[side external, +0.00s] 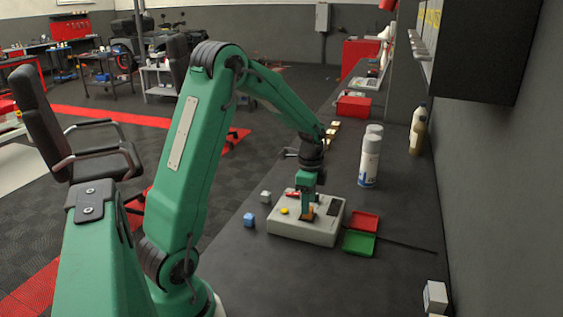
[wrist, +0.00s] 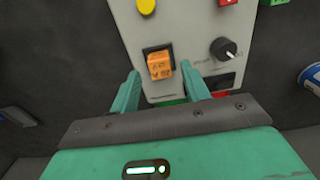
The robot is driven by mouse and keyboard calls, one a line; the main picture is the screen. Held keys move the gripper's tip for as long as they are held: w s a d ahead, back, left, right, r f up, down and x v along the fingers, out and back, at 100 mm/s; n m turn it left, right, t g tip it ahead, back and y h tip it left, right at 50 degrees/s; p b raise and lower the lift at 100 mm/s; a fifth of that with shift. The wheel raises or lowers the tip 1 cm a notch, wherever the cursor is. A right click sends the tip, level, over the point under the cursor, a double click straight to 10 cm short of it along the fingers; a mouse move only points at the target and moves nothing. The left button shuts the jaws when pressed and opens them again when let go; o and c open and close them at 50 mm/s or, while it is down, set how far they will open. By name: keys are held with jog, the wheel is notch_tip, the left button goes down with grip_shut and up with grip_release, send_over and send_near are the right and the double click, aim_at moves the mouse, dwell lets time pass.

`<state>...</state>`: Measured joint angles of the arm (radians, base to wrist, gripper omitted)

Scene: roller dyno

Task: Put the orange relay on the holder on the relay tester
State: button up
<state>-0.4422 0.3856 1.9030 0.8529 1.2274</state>
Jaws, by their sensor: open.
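The orange relay (wrist: 159,66) is on the black square holder (wrist: 146,51) on the face of the pale grey relay tester (wrist: 193,30). The holder's dark rim shows along the relay's top and left; I cannot tell whether the relay sits fully down. My gripper (wrist: 160,72) is open, one finger on each side of the relay, with gaps visible in the wrist view. It also shows in the side view (side external: 306,209), pointing down.
A yellow button (wrist: 146,6) and a black knob (wrist: 224,49) are on the tester. Red (side external: 363,221) and green (side external: 359,244) trays lie right. Spray cans (side external: 369,162) stand behind.

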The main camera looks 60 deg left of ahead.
notch_tip(320, 180, up, 10)
jog(key=shift+r, duration=0.25)
dwell(0.7)
jog(key=s+d+r+n+t, duration=0.2)
jog(key=s+d+n, duration=0.2)
jog(key=s+d, duration=0.4)
jog(key=s+d+r+n+t, duration=0.3)
jog(key=s+d+n, duration=0.2)
jog(key=s+d, duration=0.3)
jog(key=shift+s+d+r+t, duration=0.15)
jog(key=shift+s+d+t, duration=0.15)
jog(key=shift+d, duration=0.9)
